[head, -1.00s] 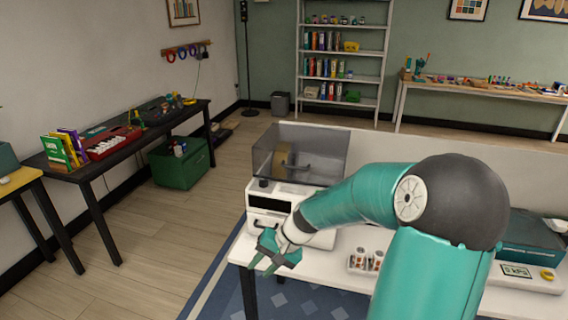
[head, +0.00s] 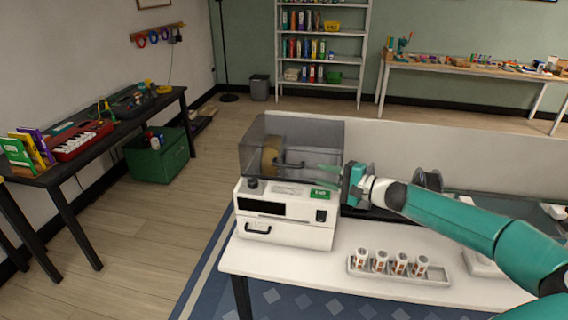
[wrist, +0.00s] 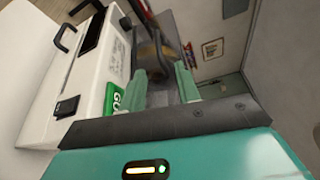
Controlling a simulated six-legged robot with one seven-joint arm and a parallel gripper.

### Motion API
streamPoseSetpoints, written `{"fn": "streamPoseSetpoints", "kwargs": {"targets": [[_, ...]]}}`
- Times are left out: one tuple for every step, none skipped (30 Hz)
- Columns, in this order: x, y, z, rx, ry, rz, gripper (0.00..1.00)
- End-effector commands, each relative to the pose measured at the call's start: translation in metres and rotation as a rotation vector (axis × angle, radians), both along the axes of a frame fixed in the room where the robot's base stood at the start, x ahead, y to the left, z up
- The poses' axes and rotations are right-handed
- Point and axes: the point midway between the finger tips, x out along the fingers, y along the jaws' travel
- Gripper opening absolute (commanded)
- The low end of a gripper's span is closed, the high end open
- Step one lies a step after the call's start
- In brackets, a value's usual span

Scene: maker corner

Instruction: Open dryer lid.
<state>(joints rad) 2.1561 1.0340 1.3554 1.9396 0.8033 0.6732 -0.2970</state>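The dryer (head: 285,232) is a white box on the table's left end, with a smoky see-through lid (head: 250,150) on top. The lid looks shut, and a tan spool (head: 270,157) shows inside. A dark bar handle (head: 291,165) shows at the lid's front. My gripper (head: 327,175) is at the lid's right front corner, right of the handle, with its fingers pointing left. In the wrist view my gripper (wrist: 161,80) has its fingers apart with nothing gripped between them. Whether a finger touches the lid I cannot tell.
A green label (head: 320,194) and a dark switch (head: 321,215) are on the dryer's right front. A tray (head: 355,270) of several small white containers stands to the right on the white table (head: 290,270). A low pale panel (head: 400,147) runs behind.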

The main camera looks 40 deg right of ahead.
Motion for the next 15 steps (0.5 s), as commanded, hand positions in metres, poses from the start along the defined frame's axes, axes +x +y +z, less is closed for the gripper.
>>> {"fn": "streamPoseSetpoints", "kwargs": {"targets": [[0.005,0.004,-0.001,0.0,0.0,0.005,0.33],[0.008,0.005,-0.001,0.0,0.001,0.005,0.33],[0.013,0.007,-0.002,0.0,0.001,0.005,0.33],[0.017,0.009,-0.002,0.0,0.002,0.007,0.33],[0.022,0.011,-0.003,0.0,0.002,0.007,0.33],[0.03,0.013,-0.003,0.0,0.002,0.006,0.33],[0.035,0.015,-0.004,0.0,0.002,0.008,0.33],[0.041,0.016,-0.004,0.0,0.002,0.007,0.33],[0.049,0.019,-0.005,0.0,0.002,0.008,0.33],[0.055,0.02,-0.005,0.0,0.002,0.007,0.33],[0.061,0.022,-0.006,-0.001,0.001,0.008,0.33],[0.069,0.024,-0.007,0.0,0.002,0.008,0.33],[0.075,0.027,-0.007,0.0,0.002,0.009,0.33],[0.081,0.028,-0.008,0.0,0.003,0.008,0.33],[0.089,0.03,-0.008,0.0,0.002,0.008,0.33]]}}
